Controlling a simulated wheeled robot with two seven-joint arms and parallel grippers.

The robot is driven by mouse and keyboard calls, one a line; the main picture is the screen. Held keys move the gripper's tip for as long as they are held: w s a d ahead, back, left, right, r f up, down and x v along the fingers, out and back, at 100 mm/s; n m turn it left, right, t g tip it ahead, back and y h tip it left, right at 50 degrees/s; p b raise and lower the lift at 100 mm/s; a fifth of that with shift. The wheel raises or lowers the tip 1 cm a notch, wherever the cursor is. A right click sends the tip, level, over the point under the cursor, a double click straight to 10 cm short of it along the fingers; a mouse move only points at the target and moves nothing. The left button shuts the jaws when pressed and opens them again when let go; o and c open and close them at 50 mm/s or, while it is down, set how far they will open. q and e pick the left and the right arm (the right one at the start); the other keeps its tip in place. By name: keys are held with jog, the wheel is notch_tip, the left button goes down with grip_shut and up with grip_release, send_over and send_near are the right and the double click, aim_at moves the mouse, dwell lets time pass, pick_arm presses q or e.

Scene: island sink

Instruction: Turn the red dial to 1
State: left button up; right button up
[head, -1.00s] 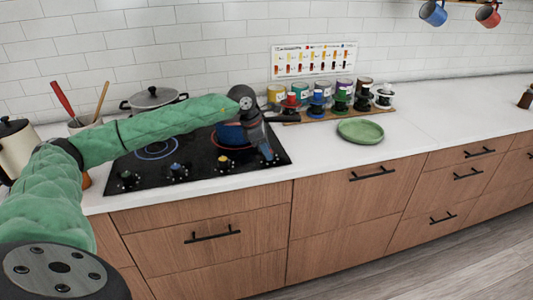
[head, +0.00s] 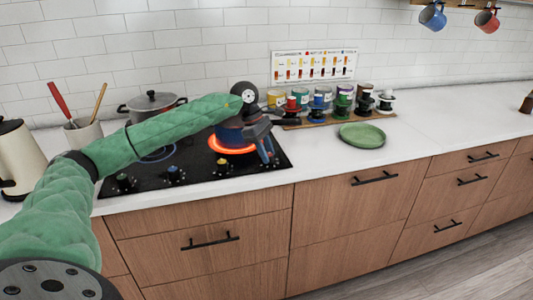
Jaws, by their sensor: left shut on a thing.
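My left gripper (head: 268,157) reaches down from the end of my green left arm to the front right corner of the black cooktop (head: 195,176). It is shut on the knob there, which I take to be the red dial. The fingers hide the dial, so I cannot read its setting. Other dials along the front edge show small green (head: 122,182), blue (head: 175,174) and yellow (head: 222,167) marks. My right gripper is not in view.
A grey lidded pot (head: 151,106) stands at the back left. A kettle (head: 19,158) and a utensil crock (head: 84,134) are at the left. A green plate (head: 362,135) and a rack of colored items (head: 340,108) are to the right.

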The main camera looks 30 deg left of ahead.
pick_arm(q)
jog(key=o, duration=1)
jog(key=shift+c, duration=0.2)
jog(key=shift+a+r, duration=0.25)
jog(key=shift+r, duration=0.2)
jog(key=b+v, duration=0.1)
jog(key=v, duration=0.6)
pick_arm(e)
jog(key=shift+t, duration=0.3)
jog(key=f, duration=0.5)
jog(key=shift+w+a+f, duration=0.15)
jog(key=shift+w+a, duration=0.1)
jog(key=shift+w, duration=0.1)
